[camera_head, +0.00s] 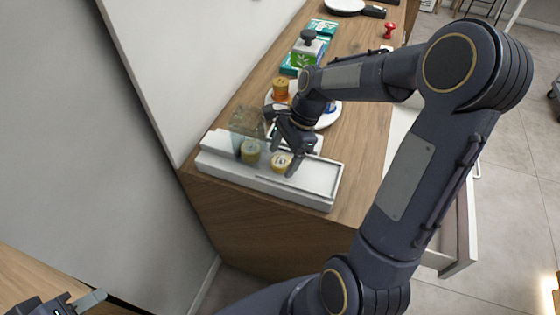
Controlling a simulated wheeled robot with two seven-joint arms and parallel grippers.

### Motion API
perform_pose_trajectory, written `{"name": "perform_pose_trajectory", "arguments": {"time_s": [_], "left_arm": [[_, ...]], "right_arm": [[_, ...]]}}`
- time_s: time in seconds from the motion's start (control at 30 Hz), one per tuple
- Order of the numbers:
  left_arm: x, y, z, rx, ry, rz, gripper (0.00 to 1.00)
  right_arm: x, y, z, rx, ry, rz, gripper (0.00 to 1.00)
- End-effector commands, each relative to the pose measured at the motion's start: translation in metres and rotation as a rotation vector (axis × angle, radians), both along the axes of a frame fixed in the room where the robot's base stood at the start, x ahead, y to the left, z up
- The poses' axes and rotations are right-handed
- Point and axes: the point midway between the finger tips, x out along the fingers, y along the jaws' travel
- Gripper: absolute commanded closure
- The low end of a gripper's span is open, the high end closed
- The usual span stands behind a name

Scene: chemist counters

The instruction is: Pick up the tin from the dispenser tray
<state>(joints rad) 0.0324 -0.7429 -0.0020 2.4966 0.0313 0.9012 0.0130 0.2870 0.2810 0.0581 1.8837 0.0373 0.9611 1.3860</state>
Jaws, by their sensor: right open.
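The white dispenser tray (225,163) lies at the near end of the wooden counter. A small round gold tin with a pale lid (280,162) sits in the tray. Another gold tin (250,152) is to its left, below a clear greenish dispenser box (246,124). My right gripper (281,157) reaches down over the tray, open, with its fingers close around the first tin. I cannot tell whether they touch it. My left gripper (88,302) is only partly in view at the bottom left corner, well away from the tray.
Behind the tray are a white plate (329,117), an orange jar (280,88), a green-and-white box with a dark-knobbed item and teal boxes (322,28). A red stamp-like object (389,31) stands further back. A wall borders the counter's left. An open drawer (459,230) juts out at right.

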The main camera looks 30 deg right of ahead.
Motion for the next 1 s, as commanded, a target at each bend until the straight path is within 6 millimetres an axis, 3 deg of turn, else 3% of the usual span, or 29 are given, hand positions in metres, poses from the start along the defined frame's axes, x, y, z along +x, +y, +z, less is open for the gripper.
{"name": "perform_pose_trajectory", "arguments": {"time_s": [0.27, 0.63, 1.0], "left_arm": [[0.0001, 0.0000, 0.0000, 0.000, 0.000, 0.000, 0.64], [0.0001, 0.0000, 0.0000, 0.000, 0.000, 0.000, 0.64], [0.0000, 0.0000, 0.0004, 0.000, 0.000, 0.000, 0.64]], "right_arm": [[0.0002, 0.0017, -0.0037, 0.000, -0.001, 0.000, 0.28], [0.0002, 0.0016, -0.0034, 0.000, -0.001, 0.000, 0.75], [0.0006, 0.0016, 0.0025, 0.000, -0.002, 0.000, 0.76]]}}
